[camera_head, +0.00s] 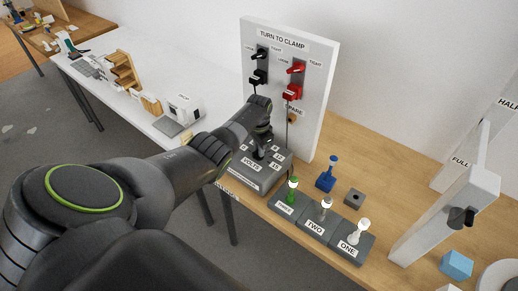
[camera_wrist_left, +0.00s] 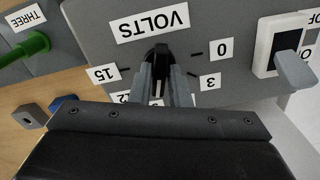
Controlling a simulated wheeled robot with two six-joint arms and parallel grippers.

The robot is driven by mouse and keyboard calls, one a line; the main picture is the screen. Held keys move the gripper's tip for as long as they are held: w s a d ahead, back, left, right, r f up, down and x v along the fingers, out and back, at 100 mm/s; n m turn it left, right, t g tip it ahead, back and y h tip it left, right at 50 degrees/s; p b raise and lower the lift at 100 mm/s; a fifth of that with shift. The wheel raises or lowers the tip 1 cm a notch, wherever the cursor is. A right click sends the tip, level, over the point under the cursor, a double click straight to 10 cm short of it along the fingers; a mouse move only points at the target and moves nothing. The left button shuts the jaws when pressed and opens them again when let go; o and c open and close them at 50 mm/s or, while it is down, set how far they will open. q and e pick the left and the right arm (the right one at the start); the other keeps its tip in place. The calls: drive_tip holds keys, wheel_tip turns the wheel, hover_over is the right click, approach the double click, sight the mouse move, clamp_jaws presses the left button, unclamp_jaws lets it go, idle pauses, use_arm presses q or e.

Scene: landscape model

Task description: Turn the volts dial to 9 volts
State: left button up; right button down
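The volts dial is a black knob (camera_wrist_left: 159,58) on a grey box (camera_head: 254,179) marked VOLTS, on the wooden table. In the left wrist view the labels 0, 3 and 15 show around it, 12 partly; the labels between are hidden by my gripper. My left gripper (camera_wrist_left: 160,72) has its two grey fingers on either side of the knob and looks closed on it. In the head view my left gripper (camera_head: 262,140) reaches down over the box and hides most of the dial. The knob's exact pointing direction is hard to tell. My right gripper is out of view.
A switch (camera_wrist_left: 284,58) sits beside the dial. A white clamp panel (camera_head: 310,90) with black and red knobs stands behind the box. Blocks labelled ONE (camera_head: 349,248), TWO and THREE, with coloured pegs, stand to the right.

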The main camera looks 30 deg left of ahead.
use_arm(q)
drive_tip(key=o, duration=0.3)
drive_tip(key=shift+o, duration=0.2)
drive_tip(key=shift+r, duration=0.5)
wheel_tip(320, 180, up, 16)
drive_tip(key=b, duration=0.1)
drive_tip(key=shift+r+b, duration=0.2)
drive_tip(key=shift+b, duration=0.2)
